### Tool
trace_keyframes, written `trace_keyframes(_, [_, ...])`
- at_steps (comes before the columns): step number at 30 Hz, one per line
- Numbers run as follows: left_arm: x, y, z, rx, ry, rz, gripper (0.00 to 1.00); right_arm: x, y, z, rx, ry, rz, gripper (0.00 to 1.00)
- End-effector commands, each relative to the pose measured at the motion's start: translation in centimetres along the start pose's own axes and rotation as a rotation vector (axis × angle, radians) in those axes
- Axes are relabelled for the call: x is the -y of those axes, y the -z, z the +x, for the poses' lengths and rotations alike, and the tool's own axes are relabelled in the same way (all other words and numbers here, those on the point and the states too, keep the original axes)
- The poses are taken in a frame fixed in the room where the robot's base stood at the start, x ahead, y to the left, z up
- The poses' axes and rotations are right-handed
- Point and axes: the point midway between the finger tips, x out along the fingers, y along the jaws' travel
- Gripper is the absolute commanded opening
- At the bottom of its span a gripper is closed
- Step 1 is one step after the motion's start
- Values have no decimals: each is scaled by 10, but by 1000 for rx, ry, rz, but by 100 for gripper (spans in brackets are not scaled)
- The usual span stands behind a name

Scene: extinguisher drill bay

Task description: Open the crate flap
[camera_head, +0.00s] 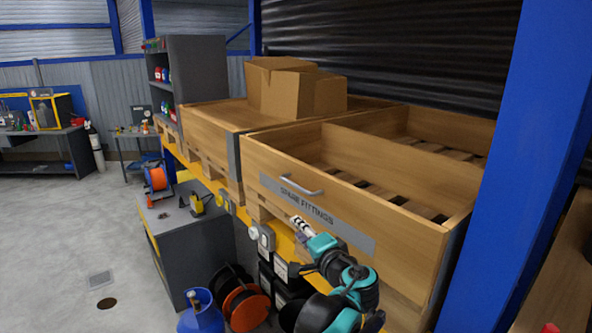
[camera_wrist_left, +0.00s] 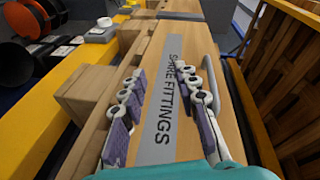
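The wooden crate's front flap (camera_head: 390,238) stands upright and looks shut, with a grey "SPARE FITTINGS" label. The label also shows in the wrist view (camera_wrist_left: 165,105). A light grey bar handle (camera_head: 301,188) is fixed near the flap's upper left part. In the wrist view the handle (camera_wrist_left: 211,80) runs just right of the right-hand finger. My left gripper (camera_head: 301,226) is in front of the flap, below the handle. Its fingers (camera_wrist_left: 160,106) are spread apart over the label with nothing between them. Whether they touch the flap cannot be told. My right gripper is not in view.
The crate stands on a yellow rack beam (camera_wrist_left: 50,125). Another wooden crate (camera_head: 205,142) with cardboard boxes (camera_head: 285,95) is to its left. A blue post (camera_head: 525,140) rises close on the right. Cable reels (camera_head: 245,305) and a blue cylinder (camera_head: 201,315) are below. The floor at left is open.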

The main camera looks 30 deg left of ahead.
Motion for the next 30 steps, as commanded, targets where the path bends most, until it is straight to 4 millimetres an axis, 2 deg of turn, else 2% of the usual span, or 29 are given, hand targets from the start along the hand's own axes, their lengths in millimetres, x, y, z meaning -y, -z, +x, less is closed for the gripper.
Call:
trace_keyframes(1, [27, 17, 0, -10, 48, 20, 31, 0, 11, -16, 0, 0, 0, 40])
trace_keyframes(3, [44, 31, 1, -20, 104, 42, 31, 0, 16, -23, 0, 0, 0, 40])
trace_keyframes(6, [57, 42, 2, -30, 152, 61, 31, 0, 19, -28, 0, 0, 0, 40])
trace_keyframes(11, [64, 47, 12, -33, 176, 71, 31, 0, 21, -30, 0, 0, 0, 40])
trace_keyframes(22, [73, 49, 68, -32, 174, 70, 31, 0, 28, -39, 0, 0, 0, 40])
trace_keyframes(30, [74, 50, 79, -34, 173, 70, 31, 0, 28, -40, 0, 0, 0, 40])
